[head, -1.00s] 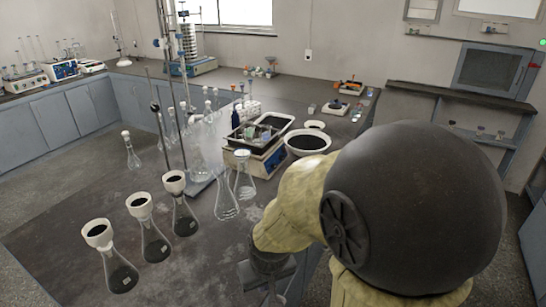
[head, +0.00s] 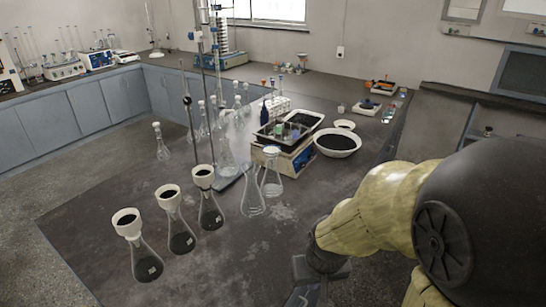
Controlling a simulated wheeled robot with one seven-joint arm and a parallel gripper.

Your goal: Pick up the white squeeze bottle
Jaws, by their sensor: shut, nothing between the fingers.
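I cannot make out a white squeeze bottle for certain in the head view. Small items with orange and blue tops (head: 273,83) stand at the far back of the dark bench, too small to identify. My gripper (head: 304,296) is low at the bottom edge, partly cut off, below my yellow-and-black arm. It is shut and empty, over the near right part of the bench and apart from the glassware.
Several flasks with black-filled white funnels (head: 170,192) stand at the front left of the dark bench (head: 95,240). Clear flasks (head: 271,180), a balance with a tray (head: 285,155) and a white bowl (head: 337,141) stand mid-bench. Tall stands rise behind. The near right bench surface is bare.

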